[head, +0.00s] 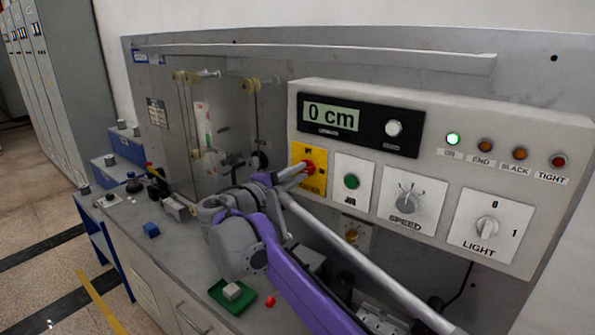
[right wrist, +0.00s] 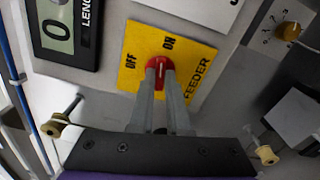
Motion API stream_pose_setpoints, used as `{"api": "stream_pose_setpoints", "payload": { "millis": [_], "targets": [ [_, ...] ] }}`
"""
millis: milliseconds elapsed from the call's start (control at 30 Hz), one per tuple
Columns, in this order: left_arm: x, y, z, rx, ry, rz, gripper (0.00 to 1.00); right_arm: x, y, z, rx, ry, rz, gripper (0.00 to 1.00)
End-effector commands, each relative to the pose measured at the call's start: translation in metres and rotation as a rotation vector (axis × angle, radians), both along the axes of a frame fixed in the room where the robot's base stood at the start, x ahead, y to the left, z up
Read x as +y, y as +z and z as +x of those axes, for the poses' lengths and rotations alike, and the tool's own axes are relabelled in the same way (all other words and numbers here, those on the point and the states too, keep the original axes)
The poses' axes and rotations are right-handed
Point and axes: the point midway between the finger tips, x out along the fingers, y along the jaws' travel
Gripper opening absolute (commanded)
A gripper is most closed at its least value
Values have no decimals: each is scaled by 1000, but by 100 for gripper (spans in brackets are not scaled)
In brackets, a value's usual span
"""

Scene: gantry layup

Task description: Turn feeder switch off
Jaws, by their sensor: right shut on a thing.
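The feeder switch is a red knob (head: 309,168) on a yellow plate (head: 316,153), at the left end of the control panel. In the right wrist view the yellow plate (right wrist: 145,48) carries the words OFF, ON and FEEDER. The red knob (right wrist: 160,64) there has a white line running roughly toward the ON side. My right gripper (head: 304,169) is shut on the knob; its two fingers also show in the wrist view (right wrist: 161,76), one on each side, hiding its lower part. My left gripper is not in view.
The panel (head: 445,105) also holds a 0 cm display (head: 332,113), a green jog button (head: 351,181), a speed dial (head: 407,200) and a light switch (head: 487,227). The green lamp (head: 452,139) is lit. A green tray (head: 222,302) with a pale block sits on the bench below my arm.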

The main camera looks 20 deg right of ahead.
Motion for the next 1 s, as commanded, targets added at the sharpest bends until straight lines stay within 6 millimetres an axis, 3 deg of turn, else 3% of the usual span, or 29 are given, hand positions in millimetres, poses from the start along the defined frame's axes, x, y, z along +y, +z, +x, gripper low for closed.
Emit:
{"api": "stream_pose_setpoints", "payload": {
  "millis": [400, 1000],
  "targets": [
    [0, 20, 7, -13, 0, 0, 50, 0, 2, 0, 308, 0, -241, 0],
    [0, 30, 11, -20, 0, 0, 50, 0, 1, 0, 755, 1, -589, 0]
  ]
}}
